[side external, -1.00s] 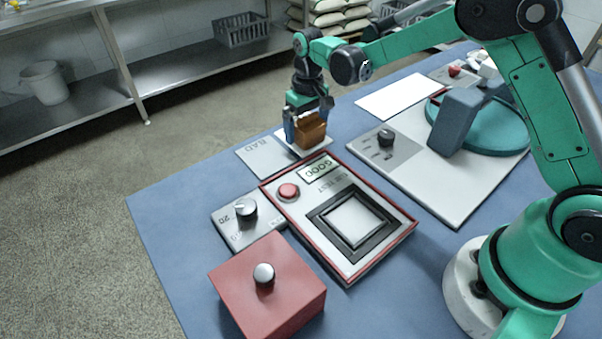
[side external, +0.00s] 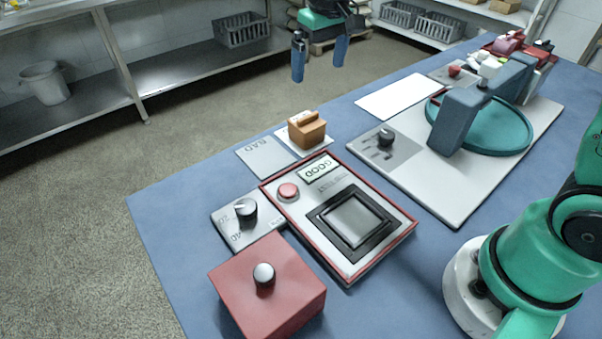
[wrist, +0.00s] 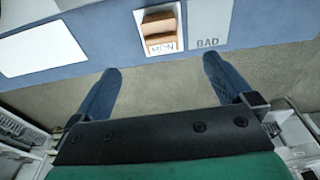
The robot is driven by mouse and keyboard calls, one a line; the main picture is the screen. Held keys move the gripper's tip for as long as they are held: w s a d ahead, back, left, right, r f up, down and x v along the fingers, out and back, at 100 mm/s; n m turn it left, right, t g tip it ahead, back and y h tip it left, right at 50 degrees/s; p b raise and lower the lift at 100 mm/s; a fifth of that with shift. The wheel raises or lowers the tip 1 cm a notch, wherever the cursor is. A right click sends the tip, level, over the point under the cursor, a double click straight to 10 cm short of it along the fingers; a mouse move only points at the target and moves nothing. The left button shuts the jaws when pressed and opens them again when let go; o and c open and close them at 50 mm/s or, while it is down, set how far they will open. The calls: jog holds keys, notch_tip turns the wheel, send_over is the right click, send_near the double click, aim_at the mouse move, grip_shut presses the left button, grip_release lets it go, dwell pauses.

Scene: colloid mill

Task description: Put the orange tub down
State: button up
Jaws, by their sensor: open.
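The orange tub (side external: 307,131) sits upright on a white plate (side external: 287,138) at the table's far-left edge, beside a grey plate marked BAD (side external: 264,158). In the wrist view the tub (wrist: 160,30) stands on its white plate (wrist: 144,48), with a small white label on its side. My gripper (side external: 319,64) is open and empty, up above and behind the tub, well apart from it. Its two blue fingers (wrist: 162,68) are spread wide in the wrist view, with the tub beyond their tips.
A red-framed tester (side external: 350,262) with a display reading GOOD stands nearer than the tub. A dial plate (side external: 229,228) and a red box with a knob (side external: 255,300) are closer. A teal round mill part (side external: 490,135) stands right. A blank white sheet (side external: 399,97) lies behind.

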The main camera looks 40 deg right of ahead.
jog(key=s+f+t, duration=0.2)
jog(key=s+t, duration=0.3)
jog(key=s, duration=0.8)
jog(key=shift+a+f+t, duration=0.15)
jog(key=shift+a+t, duration=0.05)
jog(key=shift+t, duration=0.1)
dwell(0.3)
